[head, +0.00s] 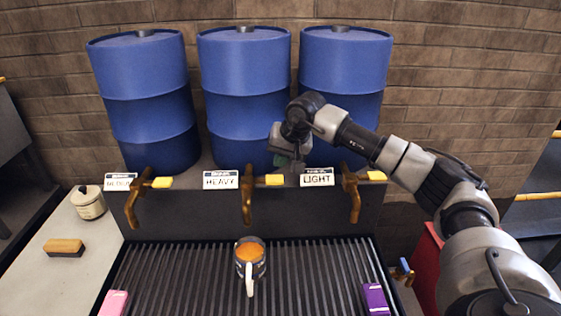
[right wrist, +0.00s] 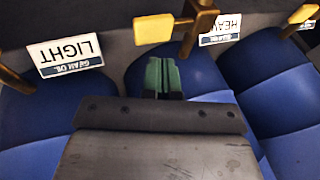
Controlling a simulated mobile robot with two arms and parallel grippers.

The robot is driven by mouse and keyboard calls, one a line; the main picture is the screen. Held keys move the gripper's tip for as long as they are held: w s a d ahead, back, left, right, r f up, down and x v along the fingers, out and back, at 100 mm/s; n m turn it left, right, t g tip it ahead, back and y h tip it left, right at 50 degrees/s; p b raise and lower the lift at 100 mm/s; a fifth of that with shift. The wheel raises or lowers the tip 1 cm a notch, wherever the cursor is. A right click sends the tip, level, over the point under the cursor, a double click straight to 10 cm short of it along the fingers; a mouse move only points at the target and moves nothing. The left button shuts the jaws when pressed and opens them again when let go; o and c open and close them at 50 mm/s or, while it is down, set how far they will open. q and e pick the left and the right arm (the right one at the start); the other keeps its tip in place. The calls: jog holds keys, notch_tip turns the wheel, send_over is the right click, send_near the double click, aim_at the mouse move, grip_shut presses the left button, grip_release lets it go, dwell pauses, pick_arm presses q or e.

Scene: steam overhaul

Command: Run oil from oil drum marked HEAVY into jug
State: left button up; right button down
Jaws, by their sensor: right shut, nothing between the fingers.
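The drum marked HEAVY (head: 245,95) is the middle of three blue drums, with its HEAVY label (head: 221,180) below it. Its brass tap (head: 247,200) has a yellow handle (head: 269,180) pointing right, like the other two handles. The jug (head: 250,268) stands upright on the slatted grate under this tap, with orange-amber contents showing inside. No oil stream is visible. My right gripper (head: 290,164) is shut and empty, just behind and above that handle. In the right wrist view, its green fingertips (right wrist: 162,77) are close to the yellow handle (right wrist: 153,28), apparently apart from it. My left gripper is out of view.
Other drums stand left (head: 145,100) and right, marked LIGHT (head: 317,177). A tin (head: 88,203) and a brush-like block (head: 64,247) lie on the left bench.

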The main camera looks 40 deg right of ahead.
jog(key=w+a+b+v, duration=0.1)
jog(key=b+v, duration=0.1)
jog(key=v, duration=0.7)
jog(key=shift+a+r, duration=0.2)
jog(key=shift+r, duration=0.25)
jog(key=shift+s+a, duration=0.1)
